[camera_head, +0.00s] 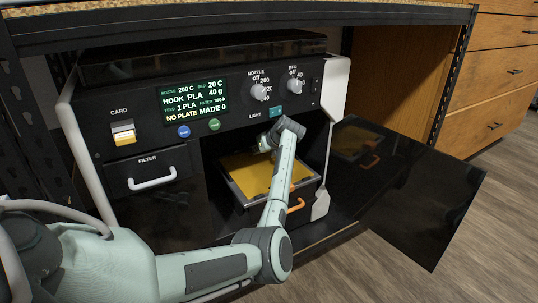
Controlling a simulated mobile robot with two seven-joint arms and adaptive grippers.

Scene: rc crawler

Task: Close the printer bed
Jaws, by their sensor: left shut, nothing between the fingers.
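The printer (140,215) is a black and grey machine with an open front chamber. Its bed (242,198), a dark tray with a yellow-gold surface (250,172), sits low in the chamber and seems to reach out toward the front. An orange handle (296,206) is at its front right, partly behind my left arm. My left gripper (264,149) is shut and empty, at the upper part of the chamber opening above the back of the bed. The fingers are small and partly hidden by the wrist, so I cannot tell whether they touch anything. My right gripper is not in view.
The dark glossy door (410,190) stands open to the right of the chamber. The screen (194,102) reads "NO PLATE". Two knobs, a card slot (123,133) and a filter drawer (150,178) are on the front. A shelf frame surrounds the printer; wooden drawers (490,85) stand right.

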